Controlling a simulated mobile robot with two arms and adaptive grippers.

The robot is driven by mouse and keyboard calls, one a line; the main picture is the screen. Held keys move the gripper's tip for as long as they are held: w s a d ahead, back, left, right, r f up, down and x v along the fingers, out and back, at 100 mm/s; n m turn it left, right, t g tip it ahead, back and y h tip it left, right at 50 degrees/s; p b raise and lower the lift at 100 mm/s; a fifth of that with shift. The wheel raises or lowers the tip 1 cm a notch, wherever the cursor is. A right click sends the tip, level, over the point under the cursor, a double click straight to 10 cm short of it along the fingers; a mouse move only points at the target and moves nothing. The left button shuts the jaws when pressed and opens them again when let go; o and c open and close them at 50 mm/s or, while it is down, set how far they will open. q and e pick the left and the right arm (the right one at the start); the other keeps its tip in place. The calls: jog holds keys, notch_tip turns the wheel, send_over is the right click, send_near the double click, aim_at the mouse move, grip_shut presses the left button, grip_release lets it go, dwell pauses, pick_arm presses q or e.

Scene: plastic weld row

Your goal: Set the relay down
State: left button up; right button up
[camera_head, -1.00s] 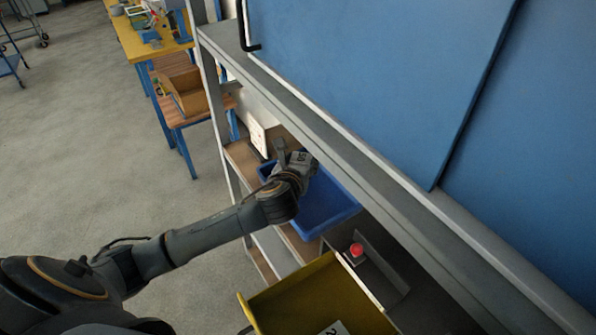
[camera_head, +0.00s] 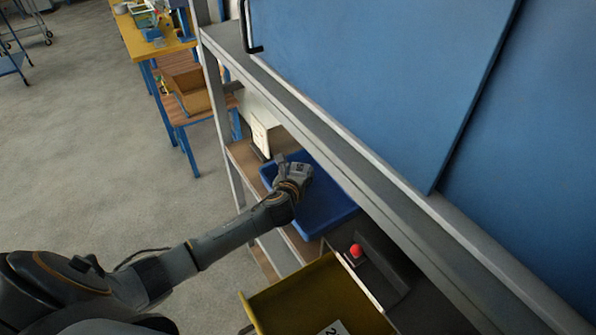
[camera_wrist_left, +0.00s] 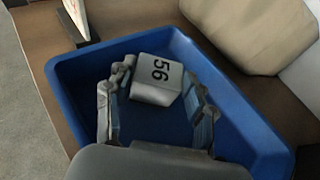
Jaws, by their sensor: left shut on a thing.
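In the head view my left gripper (camera_head: 296,172) is over the left part of the blue tray (camera_head: 335,215), with the relay partly hidden by the hand. I cannot tell whether the relay touches the tray floor. My right gripper is not in view.
The tray stands on a wooden shelf (camera_head: 240,155) under a grey beam (camera_head: 330,160). A white card stand (camera_head: 260,135) is behind it. A yellow bin (camera_head: 315,300) and a red button (camera_head: 356,250) are nearer. A beige object (camera_wrist_left: 250,30) lies beyond the tray in the wrist view.

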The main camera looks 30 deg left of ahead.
pick_arm(q)
jog(key=shift+f, duration=0.1)
jog(key=o, duration=1.3)
jog(key=v, duration=1.2)
